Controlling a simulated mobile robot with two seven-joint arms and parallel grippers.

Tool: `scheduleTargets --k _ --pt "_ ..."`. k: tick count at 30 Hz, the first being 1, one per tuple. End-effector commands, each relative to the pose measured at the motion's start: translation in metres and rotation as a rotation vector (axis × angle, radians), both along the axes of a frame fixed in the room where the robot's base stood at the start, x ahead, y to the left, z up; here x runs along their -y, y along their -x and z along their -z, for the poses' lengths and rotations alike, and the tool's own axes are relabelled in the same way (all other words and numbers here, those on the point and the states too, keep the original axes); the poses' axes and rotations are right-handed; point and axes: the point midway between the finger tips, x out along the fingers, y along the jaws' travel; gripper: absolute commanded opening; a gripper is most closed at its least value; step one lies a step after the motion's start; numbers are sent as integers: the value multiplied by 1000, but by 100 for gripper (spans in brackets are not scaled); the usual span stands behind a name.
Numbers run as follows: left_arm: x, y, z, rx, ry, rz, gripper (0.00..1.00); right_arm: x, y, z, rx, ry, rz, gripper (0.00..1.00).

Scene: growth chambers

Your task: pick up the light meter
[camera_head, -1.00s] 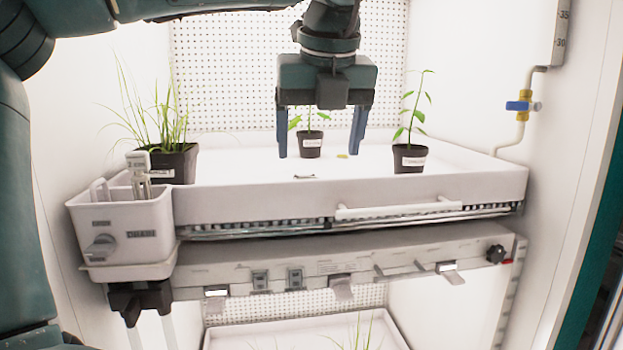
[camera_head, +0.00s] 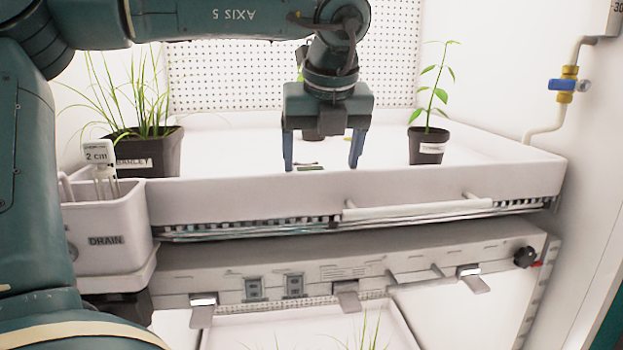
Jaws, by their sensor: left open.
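A small flat item (camera_head: 308,167), dark with a pale part, lies on the white tray (camera_head: 480,160) near its front wall. It may be the light meter, but it is too small to tell for sure. My left gripper (camera_head: 322,160) points down over the tray, open, with one blue finger on each side of the item in the picture. The item looks nearer the left finger. I cannot tell whether the fingers touch the tray. My right gripper is not in view.
A barley pot (camera_head: 146,157) stands at the tray's left and a seedling pot (camera_head: 428,146) at its right. Another pot (camera_head: 312,136) is mostly hidden behind my gripper. A drain box (camera_head: 105,232) holding a "2 cm" marker (camera_head: 98,152) adjoins the front left.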

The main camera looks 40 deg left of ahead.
Motion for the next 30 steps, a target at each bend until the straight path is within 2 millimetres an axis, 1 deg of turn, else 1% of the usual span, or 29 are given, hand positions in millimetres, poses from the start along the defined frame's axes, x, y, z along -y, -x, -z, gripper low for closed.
scheduleTargets --k 5,10,12,15,23,30 --pt "-5 -3 11 -2 2 1 78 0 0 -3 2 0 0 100" --pt "-17 -10 32 -4 4 1 78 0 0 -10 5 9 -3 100" --pt "-20 -13 41 -2 2 1 78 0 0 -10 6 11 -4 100" --pt "-22 -15 49 1 2 1 78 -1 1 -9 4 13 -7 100" --pt "-23 -15 51 2 1 0 78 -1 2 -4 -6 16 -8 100" --pt "-23 -15 50 2 1 0 59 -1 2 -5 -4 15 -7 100"
